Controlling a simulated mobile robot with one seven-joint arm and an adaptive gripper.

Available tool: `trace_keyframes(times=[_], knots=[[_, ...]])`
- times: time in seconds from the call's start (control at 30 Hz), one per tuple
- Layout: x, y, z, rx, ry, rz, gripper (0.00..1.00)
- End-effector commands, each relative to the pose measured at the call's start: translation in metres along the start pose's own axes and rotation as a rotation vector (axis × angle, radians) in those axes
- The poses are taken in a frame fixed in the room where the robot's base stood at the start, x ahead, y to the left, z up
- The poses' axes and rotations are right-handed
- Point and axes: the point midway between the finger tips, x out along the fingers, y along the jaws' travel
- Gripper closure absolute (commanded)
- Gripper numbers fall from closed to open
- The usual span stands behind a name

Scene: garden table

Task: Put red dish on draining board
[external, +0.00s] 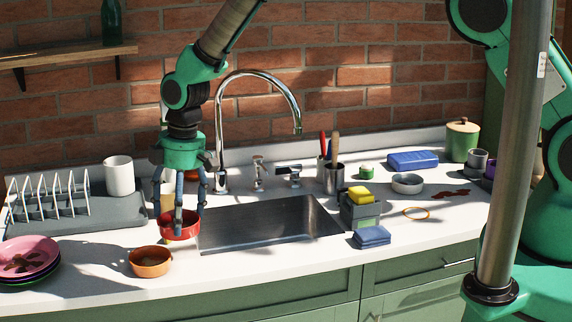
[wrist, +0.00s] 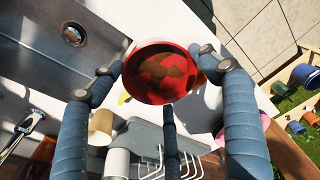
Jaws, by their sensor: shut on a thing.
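The red dish (external: 180,226) is a small round bowl with brown patches inside. My gripper (external: 181,212) is shut on it and holds it by the rim, left of the sink. Whether it touches the counter is hard to tell. In the wrist view the red dish (wrist: 160,74) sits between my blue fingers (wrist: 163,75). The draining board (external: 100,222) is a dark grey tray with a white wire rack on its left part and a white cup on it. It also shows in the wrist view (wrist: 150,134), below the dish.
An orange bowl (external: 150,262) stands on the counter in front of the dish. Stacked plates (external: 30,254) lie at the left front. The sink (external: 262,226) and tall faucet (external: 297,118) are to the right. The board's front right part looks bare beside the white cup (external: 119,177).

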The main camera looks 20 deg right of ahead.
Motion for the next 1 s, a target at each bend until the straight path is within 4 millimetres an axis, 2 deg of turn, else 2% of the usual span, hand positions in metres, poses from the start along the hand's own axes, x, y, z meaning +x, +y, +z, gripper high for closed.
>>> trace_keyframes(times=[0.1,0.23,0.73,1.0], knots=[[0.016,0.0,0.002,0.0,0.0,0.0,0.53],[0.024,0.0,0.002,0.0,0.001,0.001,0.53],[0.027,0.002,0.001,0.0,0.002,0.001,0.53],[0.031,0.014,-0.018,0.0,0.002,0.001,0.53]])
